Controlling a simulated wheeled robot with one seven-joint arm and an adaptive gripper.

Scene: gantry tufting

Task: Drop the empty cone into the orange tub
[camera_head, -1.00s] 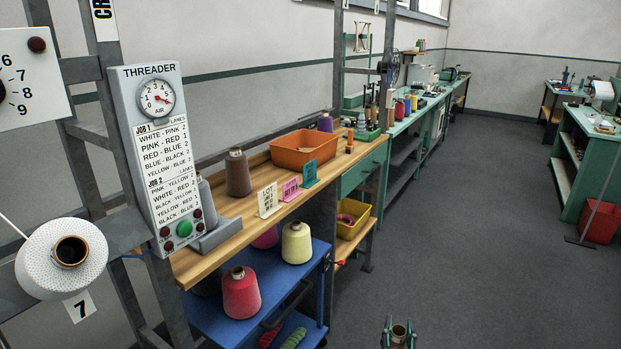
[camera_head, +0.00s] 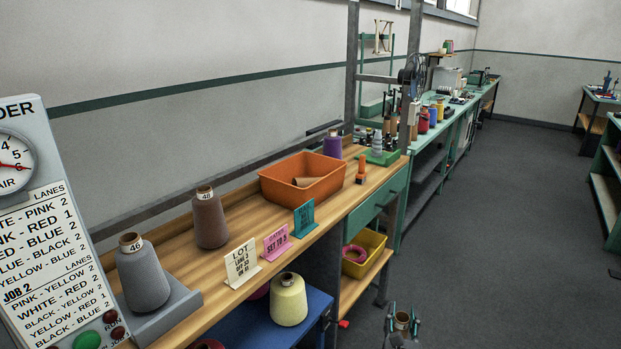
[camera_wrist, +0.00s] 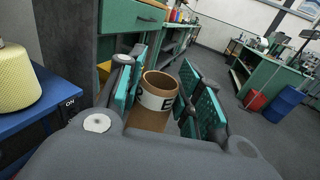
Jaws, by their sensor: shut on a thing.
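My gripper (camera_head: 402,322) is at the bottom of the head view, in front of the shelving and over the floor. It is shut on a brown cardboard cone with a white printed band, the empty cone (camera_wrist: 158,92), seen between the teal finger pads in the wrist view. The cone's open top faces up; its lower part is hidden. The orange tub (camera_head: 277,187) stands on the wooden bench top, beyond and to the left of my gripper. A brown cone-like piece (camera_head: 306,182) lies inside the tub.
Grey (camera_head: 144,275), brown (camera_head: 210,218) and purple (camera_head: 333,145) yarn cones stand on the bench. Lot (camera_head: 241,262), pink (camera_head: 276,242) and teal (camera_head: 304,218) signs line its front edge. A cream cone (camera_head: 288,300) sits on the blue cart. A yellow bin (camera_head: 366,258) is below.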

